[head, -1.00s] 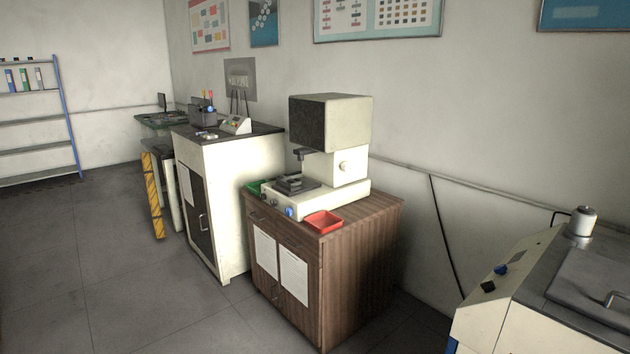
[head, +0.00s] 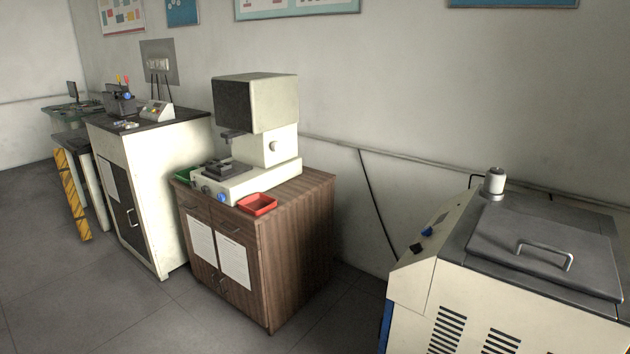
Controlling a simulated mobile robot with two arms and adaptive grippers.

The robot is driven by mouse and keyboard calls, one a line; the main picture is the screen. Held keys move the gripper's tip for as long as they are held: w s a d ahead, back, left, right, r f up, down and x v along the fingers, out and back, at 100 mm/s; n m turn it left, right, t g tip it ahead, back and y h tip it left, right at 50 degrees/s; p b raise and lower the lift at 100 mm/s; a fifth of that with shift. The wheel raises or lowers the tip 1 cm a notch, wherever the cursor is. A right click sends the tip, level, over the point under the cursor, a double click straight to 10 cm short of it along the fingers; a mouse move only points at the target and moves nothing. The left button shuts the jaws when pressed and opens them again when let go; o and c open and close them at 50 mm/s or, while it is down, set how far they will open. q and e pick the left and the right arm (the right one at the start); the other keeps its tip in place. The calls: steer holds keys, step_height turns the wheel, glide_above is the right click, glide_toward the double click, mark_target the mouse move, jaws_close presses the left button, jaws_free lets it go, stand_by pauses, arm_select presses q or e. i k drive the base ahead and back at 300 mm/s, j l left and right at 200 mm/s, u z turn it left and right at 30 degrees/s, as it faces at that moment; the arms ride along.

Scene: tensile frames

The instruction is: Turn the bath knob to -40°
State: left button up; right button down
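The bath (head: 480,285) is a cream cabinet with a dark grey top at the right of the head view. A grey lid (head: 545,262) with a bar handle lies shut on its top. A small blue knob (head: 427,231) sits on the sloped panel at its left side. A dark switch-like part (head: 415,247) is beside the knob. The knob is too small to read its angle. Neither of my grippers is in view.
A wooden cabinet (head: 297,240) carries a cream instrument (head: 270,148) and a red tray (head: 257,204). A white cabinet (head: 155,195) stands further left. Dark floor (head: 345,315) lies open between the wooden cabinet and the bath. A black cable (head: 375,205) hangs on the wall.

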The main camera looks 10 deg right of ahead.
mark_target(427, 231)
steer(key=z, duration=1.5)
steer(key=i+j, duration=0.15)
steer(key=j, duration=0.2)
steer(key=i+j+z, duration=0.15)
steer(key=j, duration=0.2)
steer(key=i+j, duration=0.15)
steer(key=j, duration=0.25)
steer(key=i+j+z, duration=0.15)
steer(key=j, duration=0.2)
